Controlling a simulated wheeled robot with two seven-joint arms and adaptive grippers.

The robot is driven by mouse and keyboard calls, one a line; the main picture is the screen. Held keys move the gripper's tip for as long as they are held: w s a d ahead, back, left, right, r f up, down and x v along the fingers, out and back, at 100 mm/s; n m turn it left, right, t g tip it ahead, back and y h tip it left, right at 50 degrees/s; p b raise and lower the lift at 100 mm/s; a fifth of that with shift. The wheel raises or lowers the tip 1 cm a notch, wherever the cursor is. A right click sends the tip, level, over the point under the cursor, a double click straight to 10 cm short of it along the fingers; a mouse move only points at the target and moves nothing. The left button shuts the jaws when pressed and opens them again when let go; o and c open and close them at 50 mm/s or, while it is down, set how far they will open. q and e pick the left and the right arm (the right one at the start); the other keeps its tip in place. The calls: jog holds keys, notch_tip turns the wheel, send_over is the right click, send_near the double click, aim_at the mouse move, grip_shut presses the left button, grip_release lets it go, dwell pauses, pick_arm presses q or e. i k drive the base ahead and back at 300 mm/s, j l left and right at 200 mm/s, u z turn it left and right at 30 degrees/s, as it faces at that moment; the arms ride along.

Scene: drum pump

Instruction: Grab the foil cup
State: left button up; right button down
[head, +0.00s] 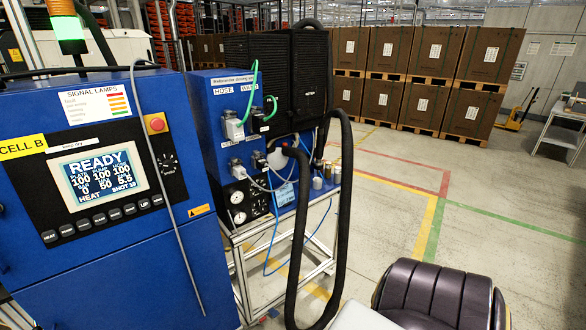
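Several small cup-like containers stand close together on the pump bench, at its right front corner in the head view. One silvery container (317,183) is at the front of the group and looks metallic. They are small in the picture, and I cannot tell for certain which one is the foil cup. The thick black hose hangs just to the right of them. Neither of my grippers shows in the head view, so nothing is seen near or touching the cups.
The blue pump unit (215,110) stands on a white metal frame (242,285). The thick black hose (343,220) loops down in front of it. A blue control cabinet (120,265) with a READY screen (98,178) fills the left. Open floor (480,220) lies to the right, before stacked brown crates (430,50).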

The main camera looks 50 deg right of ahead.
aim_at(317, 183)
jog(key=z, duration=1.4)
